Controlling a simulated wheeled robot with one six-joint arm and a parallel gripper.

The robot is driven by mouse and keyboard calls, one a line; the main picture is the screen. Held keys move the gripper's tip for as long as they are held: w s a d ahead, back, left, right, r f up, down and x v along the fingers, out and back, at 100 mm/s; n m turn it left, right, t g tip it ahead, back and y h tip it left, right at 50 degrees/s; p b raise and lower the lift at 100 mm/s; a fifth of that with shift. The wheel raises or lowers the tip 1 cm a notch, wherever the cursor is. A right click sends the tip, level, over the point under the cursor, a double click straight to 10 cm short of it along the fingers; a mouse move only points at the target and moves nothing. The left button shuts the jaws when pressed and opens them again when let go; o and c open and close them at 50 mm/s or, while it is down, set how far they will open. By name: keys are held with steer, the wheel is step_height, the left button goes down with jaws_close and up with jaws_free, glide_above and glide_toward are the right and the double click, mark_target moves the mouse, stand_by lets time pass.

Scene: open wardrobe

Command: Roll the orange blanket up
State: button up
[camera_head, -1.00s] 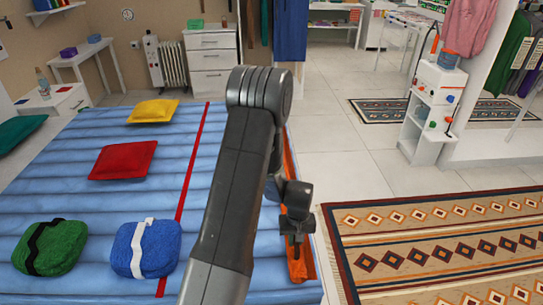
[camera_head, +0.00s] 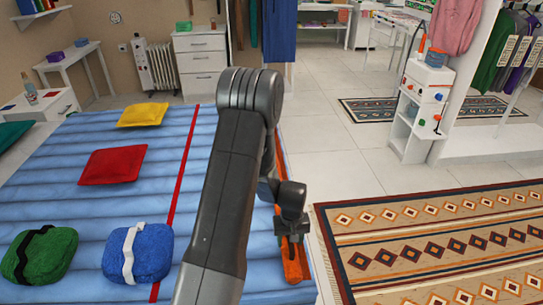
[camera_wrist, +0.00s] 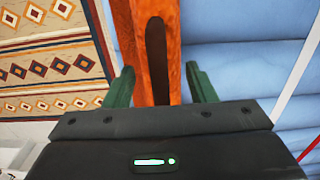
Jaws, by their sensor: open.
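The orange blanket (camera_head: 292,262) lies as a narrow strip along the right edge of the blue mattress, partly hidden by my arm in the head view. In the wrist view the orange blanket (camera_wrist: 183,75) runs up and down as a narrow band between my fingers, with a dark elongated patch on it. My gripper (camera_head: 291,236) is open above the strip. In the wrist view my gripper (camera_wrist: 160,85) has one green finger on each side of the band, and no contact can be made out.
The blue ribbed mattress (camera_head: 60,207) carries a red stripe (camera_head: 184,172), yellow cushion (camera_head: 143,115), red cushion (camera_head: 112,165), green bundle (camera_head: 42,257) and blue bundle (camera_head: 150,255). A patterned rug (camera_head: 430,235) lies on the floor to the right. A white shelf unit (camera_head: 412,118) stands beyond it.

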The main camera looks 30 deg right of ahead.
steer(key=shift+r+p, duration=2.15)
steer(key=shift+r, duration=1.9)
steer(key=shift+f, duration=0.15)
step_height(320, 180, down, 8)
steer(key=b, duration=0.5)
steer(key=shift+f, duration=0.2)
steer(key=shift+w+a+r+p, duration=0.25)
steer(key=shift+a+r+p, duration=0.05)
steer(key=shift+a+p, duration=0.15)
steer(key=shift+a, duration=0.2)
steer(key=shift+w, duration=0.1)
